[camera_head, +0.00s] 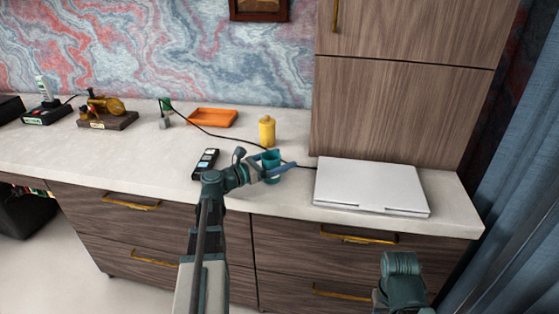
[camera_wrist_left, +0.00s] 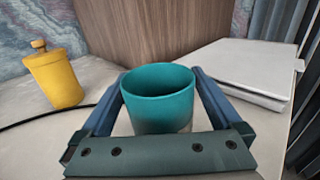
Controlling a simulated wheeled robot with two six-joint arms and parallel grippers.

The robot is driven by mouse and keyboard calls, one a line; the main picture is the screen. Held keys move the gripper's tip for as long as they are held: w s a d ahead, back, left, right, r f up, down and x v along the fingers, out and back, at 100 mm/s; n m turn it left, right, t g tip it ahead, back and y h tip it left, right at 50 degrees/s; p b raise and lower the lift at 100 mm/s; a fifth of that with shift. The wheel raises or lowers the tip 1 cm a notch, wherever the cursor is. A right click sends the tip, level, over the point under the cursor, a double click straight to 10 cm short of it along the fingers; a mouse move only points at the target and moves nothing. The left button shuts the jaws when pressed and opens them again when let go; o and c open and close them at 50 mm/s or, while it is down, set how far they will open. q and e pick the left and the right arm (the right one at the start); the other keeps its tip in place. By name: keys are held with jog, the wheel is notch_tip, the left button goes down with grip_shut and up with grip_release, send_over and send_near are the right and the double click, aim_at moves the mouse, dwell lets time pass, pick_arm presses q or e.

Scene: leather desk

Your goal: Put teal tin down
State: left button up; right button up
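The teal tin (camera_head: 271,159) is an open-topped cup, upright near the front of the pale desk top (camera_head: 120,151). My left gripper (camera_head: 279,169) has its two blue fingers on either side of it. In the left wrist view the tin (camera_wrist_left: 158,100) sits between the fingertips of the left gripper (camera_wrist_left: 160,82), which press close to its sides. The tin's base is hidden, so I cannot tell whether it touches the desk. Part of my right arm shows at the lower right, but its gripper is not visible.
A yellow bottle (camera_head: 267,131) stands behind the tin, with a dark cable (camera_head: 215,134) nearby. A silver laptop (camera_head: 370,186) lies to the right. A dark remote-like device (camera_head: 206,163) lies to the left. An orange tray (camera_head: 213,118) is further back. The desk's left-front area is clear.

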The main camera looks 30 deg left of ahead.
pick_arm(q)
jog(key=shift+r+p, duration=0.3)
jog(key=v, duration=1.2)
jog(key=shift+f, duration=0.15)
